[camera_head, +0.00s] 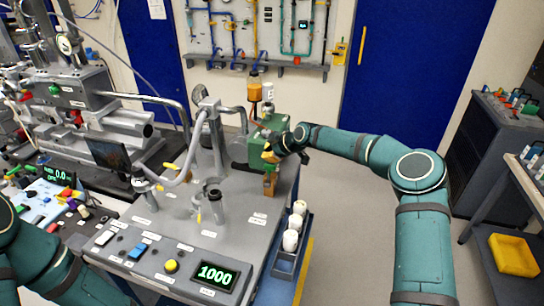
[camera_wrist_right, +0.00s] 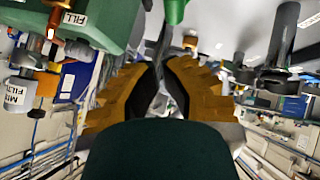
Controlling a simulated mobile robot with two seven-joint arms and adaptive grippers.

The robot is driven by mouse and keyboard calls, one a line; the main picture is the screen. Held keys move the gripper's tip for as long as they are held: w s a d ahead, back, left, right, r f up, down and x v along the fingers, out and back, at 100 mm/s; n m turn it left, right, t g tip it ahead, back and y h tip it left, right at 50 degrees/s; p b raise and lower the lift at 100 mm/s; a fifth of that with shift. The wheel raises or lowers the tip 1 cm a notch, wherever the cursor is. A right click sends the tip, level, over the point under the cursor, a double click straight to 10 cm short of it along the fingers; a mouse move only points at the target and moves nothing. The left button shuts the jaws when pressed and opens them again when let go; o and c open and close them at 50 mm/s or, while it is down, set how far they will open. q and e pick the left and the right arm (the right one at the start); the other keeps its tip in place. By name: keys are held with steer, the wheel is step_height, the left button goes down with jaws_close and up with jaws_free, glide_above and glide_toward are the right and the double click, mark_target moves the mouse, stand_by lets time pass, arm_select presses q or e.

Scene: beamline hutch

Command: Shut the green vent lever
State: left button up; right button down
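My right gripper (camera_head: 270,168) has orange fingers and is beside the green pump housing (camera_head: 246,149), at the right edge of the grey bench. In the right wrist view the fingers of my right gripper (camera_wrist_right: 165,78) stand apart with a gap between them. A green part (camera_wrist_right: 175,10), which may be the vent lever, shows at the top edge just beyond the fingertips. It appears apart from them. My left gripper is out of view; only my left arm shows at lower left.
The bench panel (camera_head: 150,245) has a display reading 1000, a yellow button (camera_head: 171,266) and a blue switch (camera_head: 137,251). A bottle of amber liquid (camera_head: 254,90) rises behind the pump. White containers (camera_head: 290,240) stand in a rack at the bench's right side. Open floor lies to the right.

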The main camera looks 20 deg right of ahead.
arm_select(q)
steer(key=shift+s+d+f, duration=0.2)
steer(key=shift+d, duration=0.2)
arm_select(e)
steer(key=v, duration=1.1)
steer(key=shift+a+r, duration=0.15)
steer(key=shift+r, duration=0.45)
steer(key=shift+w, duration=0.1)
